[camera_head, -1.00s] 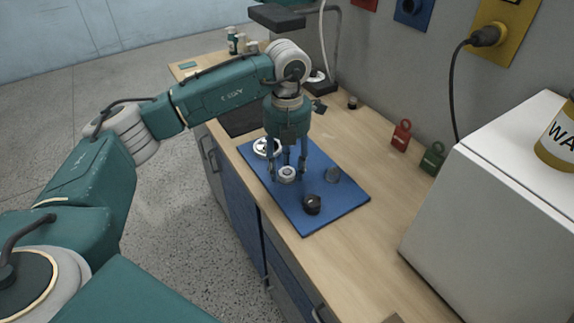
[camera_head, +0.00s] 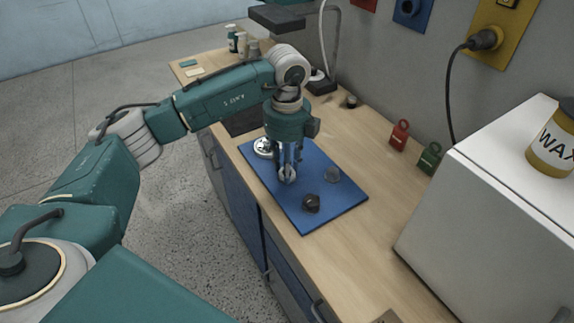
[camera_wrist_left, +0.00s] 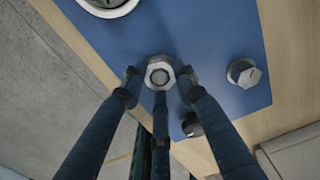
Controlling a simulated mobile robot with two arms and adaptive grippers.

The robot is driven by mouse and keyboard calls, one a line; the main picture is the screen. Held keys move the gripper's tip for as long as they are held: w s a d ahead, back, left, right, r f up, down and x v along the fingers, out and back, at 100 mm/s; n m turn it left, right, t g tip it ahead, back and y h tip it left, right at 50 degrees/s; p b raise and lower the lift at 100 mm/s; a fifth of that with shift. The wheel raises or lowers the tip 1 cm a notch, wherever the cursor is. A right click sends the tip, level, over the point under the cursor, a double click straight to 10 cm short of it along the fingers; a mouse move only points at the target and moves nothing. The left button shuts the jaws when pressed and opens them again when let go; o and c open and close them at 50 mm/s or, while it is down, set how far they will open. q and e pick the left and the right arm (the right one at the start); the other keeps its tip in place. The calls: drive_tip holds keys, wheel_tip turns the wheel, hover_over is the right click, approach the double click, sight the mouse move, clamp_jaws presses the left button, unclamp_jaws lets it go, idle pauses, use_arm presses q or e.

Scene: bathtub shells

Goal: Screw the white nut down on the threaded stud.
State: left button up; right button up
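The white nut (camera_head: 288,175) is above the blue mat, below my left gripper (camera_head: 287,168). The left wrist view shows the nut (camera_wrist_left: 160,72) from above as a pale hexagonal ring with a grey round end in its middle, apparently the threaded stud (camera_wrist_left: 160,76). The three dark fingers of my left gripper (camera_wrist_left: 159,80) stand around the nut and look closed in on its sides. The stud below the nut is hidden, so I cannot tell how far down the nut sits. My right gripper is in neither view.
The blue mat (camera_head: 325,205) lies on the wooden bench (camera_head: 365,240). A dark round part (camera_head: 311,203), a grey cap (camera_head: 332,175) and a white round part (camera_head: 263,147) are close around. Red (camera_head: 399,135) and green (camera_head: 430,157) padlock-like pieces stand by the wall.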

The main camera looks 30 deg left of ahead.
use_arm(q)
clamp_jaws()
drive_tip(key=m+b, duration=0.1)
drive_tip(key=m, duration=0.3)
drive_tip(key=shift+f, duration=0.1)
drive_tip(key=m+b, duration=0.1)
drive_tip(key=m, duration=0.4)
drive_tip(key=m+b, duration=0.1)
drive_tip(key=m, duration=0.3)
drive_tip(key=o, duration=0.8)
unclamp_jaws()
drive_tip(key=shift+c, duration=0.6)
